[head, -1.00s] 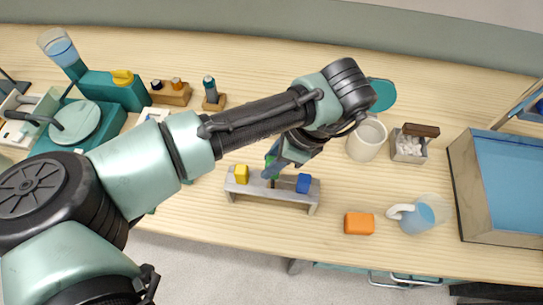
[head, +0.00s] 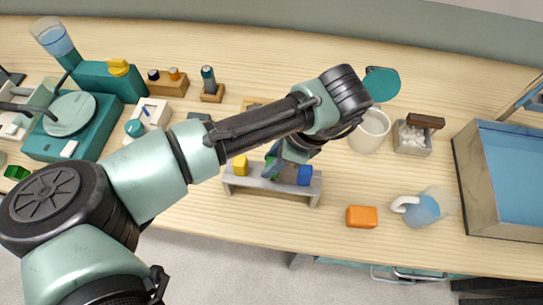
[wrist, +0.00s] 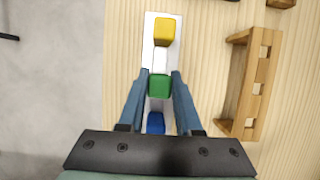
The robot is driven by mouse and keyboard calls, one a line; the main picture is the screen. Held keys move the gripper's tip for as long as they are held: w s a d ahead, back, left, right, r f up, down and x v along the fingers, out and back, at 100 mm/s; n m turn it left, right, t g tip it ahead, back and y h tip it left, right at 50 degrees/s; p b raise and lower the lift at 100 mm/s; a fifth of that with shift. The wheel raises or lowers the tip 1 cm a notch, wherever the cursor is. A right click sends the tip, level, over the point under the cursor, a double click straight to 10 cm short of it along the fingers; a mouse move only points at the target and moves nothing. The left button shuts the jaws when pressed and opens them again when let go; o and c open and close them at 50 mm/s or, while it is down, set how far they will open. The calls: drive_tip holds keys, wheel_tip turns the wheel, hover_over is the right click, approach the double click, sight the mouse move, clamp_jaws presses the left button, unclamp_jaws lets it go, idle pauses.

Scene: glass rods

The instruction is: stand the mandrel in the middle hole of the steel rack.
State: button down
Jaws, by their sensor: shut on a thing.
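The steel rack (head: 240,188) is a low grey bench near the table's front edge. It also shows as a pale strip in the wrist view (wrist: 160,60). A yellow-topped piece (head: 240,166) stands at its left end and a blue-topped piece (head: 304,175) at its right end. My gripper (head: 274,166) is shut on the green-topped mandrel (wrist: 159,86), between yellow and blue, over the rack's middle. The mandrel's green top (head: 270,172) shows close to the rack's top. Its lower part is hidden, so I cannot tell how deep it sits in the middle hole.
A wooden rack (wrist: 252,82) with square holes lies beside the steel rack. An orange block (head: 362,216), a jug (head: 422,209), a white mug (head: 369,131) and a blue-floored bin (head: 515,180) stand to the right. Teal equipment (head: 75,120) is at the left.

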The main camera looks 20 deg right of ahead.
drive_tip(key=shift+f+b, duration=0.3)
drive_tip(key=shift+f, duration=0.35)
drive_tip(key=c, duration=0.5)
unclamp_jaws()
drive_tip(key=v, duration=1.3)
